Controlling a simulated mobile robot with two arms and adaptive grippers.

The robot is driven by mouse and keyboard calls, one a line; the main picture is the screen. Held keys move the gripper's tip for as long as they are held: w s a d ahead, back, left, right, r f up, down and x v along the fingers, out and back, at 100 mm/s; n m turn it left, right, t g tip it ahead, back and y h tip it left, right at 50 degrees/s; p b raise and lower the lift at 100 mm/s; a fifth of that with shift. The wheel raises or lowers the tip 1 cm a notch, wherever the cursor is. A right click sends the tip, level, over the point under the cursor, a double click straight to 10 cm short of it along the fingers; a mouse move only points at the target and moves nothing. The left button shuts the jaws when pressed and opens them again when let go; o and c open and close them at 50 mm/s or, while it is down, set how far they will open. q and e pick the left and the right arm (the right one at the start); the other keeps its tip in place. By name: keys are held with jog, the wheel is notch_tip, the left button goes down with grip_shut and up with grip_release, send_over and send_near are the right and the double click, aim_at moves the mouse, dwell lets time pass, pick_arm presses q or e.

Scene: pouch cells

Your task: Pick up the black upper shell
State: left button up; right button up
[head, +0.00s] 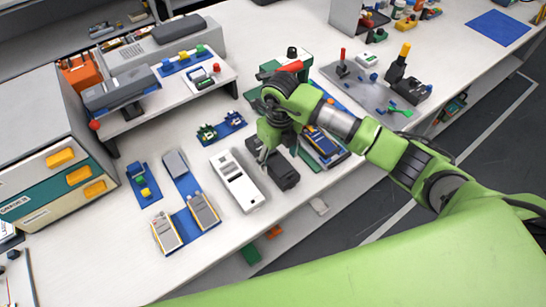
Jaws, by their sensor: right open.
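The black upper shell (287,178) lies on the white workbench, a long dark casing right of the white shell (237,180). My right gripper (266,150) points down over the far end of the black shell and partly hides that end. Its jaws are open, and I see nothing held between them. I cannot tell whether the fingers touch the shell. My left gripper is out of view.
A blue-edged tray (325,146) lies close right of the black shell. Blue trays with grey cells (204,210) lie to the left. A raised shelf with devices (122,90) and a drawer cabinet (60,160) stand further left. The bench's near edge is mostly clear.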

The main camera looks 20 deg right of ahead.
aim_at(279, 165)
notch_tip(279, 165, down, 2)
jog(key=shift+s+d+f, duration=0.1)
jog(key=shift+s+f, duration=0.05)
jog(key=shift+f+p, duration=0.3)
jog(key=shift+f, duration=0.1)
jog(key=c, duration=1.2)
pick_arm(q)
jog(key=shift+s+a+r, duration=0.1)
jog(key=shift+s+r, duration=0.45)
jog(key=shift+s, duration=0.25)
